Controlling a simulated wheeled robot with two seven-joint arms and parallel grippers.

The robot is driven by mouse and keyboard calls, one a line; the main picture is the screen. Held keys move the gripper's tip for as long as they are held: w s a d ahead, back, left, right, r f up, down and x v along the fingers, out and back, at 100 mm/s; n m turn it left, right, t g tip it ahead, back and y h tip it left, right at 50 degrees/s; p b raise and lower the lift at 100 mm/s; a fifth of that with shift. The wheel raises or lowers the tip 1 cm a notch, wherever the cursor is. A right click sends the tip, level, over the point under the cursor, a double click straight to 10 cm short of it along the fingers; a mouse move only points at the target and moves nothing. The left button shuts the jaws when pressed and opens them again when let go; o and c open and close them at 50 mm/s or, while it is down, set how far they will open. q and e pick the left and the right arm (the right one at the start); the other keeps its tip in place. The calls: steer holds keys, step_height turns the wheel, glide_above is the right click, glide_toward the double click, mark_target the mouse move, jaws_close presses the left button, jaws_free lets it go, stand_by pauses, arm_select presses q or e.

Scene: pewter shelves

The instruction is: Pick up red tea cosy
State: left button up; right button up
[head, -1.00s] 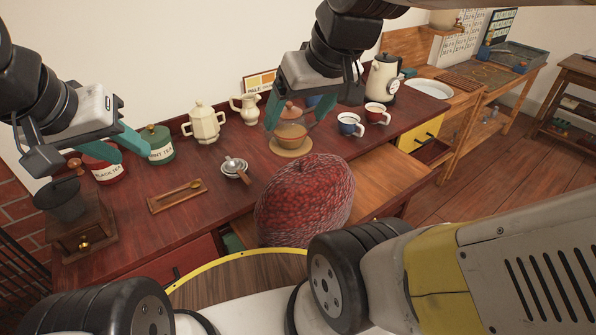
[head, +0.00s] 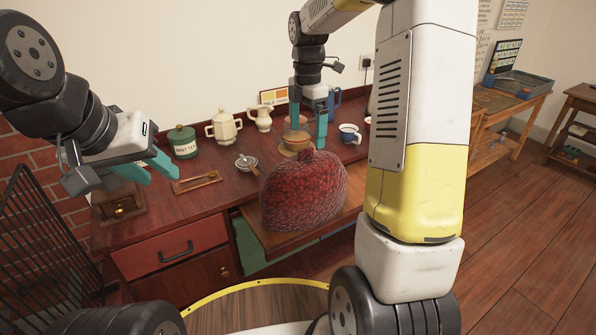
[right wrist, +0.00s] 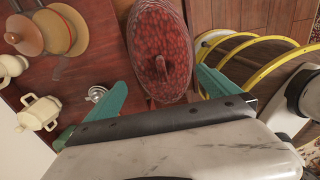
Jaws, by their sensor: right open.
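The red tea cosy (head: 303,198) is a rounded, knitted-looking dome with a small knob on top. It stands upright on a pulled-out wooden board (head: 258,235) at the desk's front. My right gripper (head: 308,130) is open and empty, pointing down behind the cosy in the head view. In the right wrist view the cosy (right wrist: 158,55) lies beyond the gap between the open teal fingers (right wrist: 165,95), apart from them as far as I can tell. My left gripper (head: 148,168) is open and empty at the left, over the desk's left part.
A lidded brown pot (head: 297,141) stands behind the cosy. A mint tea tin (head: 183,142), cream sugar pot (head: 223,127), jug (head: 260,118), strainer (head: 246,163), small wooden tray (head: 197,182) and blue cup (head: 350,134) stand on the desk. My right arm hides the desk's right part.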

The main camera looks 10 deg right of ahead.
mark_target(306, 149)
steer(key=f, duration=0.7)
steer(key=shift+s+a, duration=0.1)
steer(key=shift+s, duration=0.1)
steer(key=shift+r, duration=0.1)
steer(key=c, duration=1.6)
steer(key=shift+s, duration=0.15)
steer(key=c, duration=0.5)
